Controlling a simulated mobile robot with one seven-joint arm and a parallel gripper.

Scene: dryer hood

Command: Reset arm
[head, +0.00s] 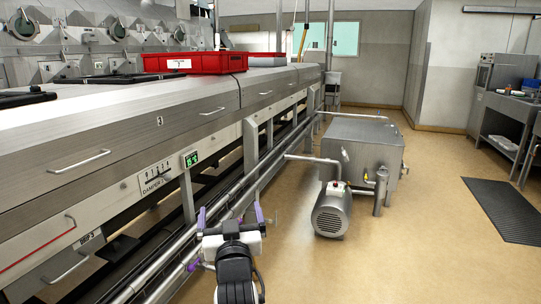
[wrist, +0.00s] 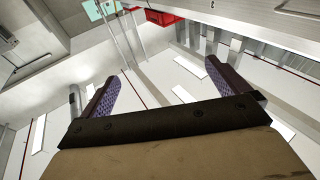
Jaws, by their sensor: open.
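My gripper (head: 230,213) is at the lower middle of the head view, in front of the long steel dryer (head: 120,119). Its two purple-padded fingers stand well apart with nothing between them. The wrist view shows the same open fingers of my gripper (wrist: 164,88) against the ceiling and walls, seen at a tilt. The gripper is over the floor side of the dryer, and I see no contact with the rails beside it. A damper scale (head: 155,181) and a small green display (head: 191,159) are on the dryer's side.
A red crate (head: 208,62) sits on top of the dryer. A motor pump (head: 331,209) and a steel tank (head: 362,150) stand on the floor right of my gripper. A dark mat (head: 503,210) lies at the right. The floor (head: 430,250) between is clear.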

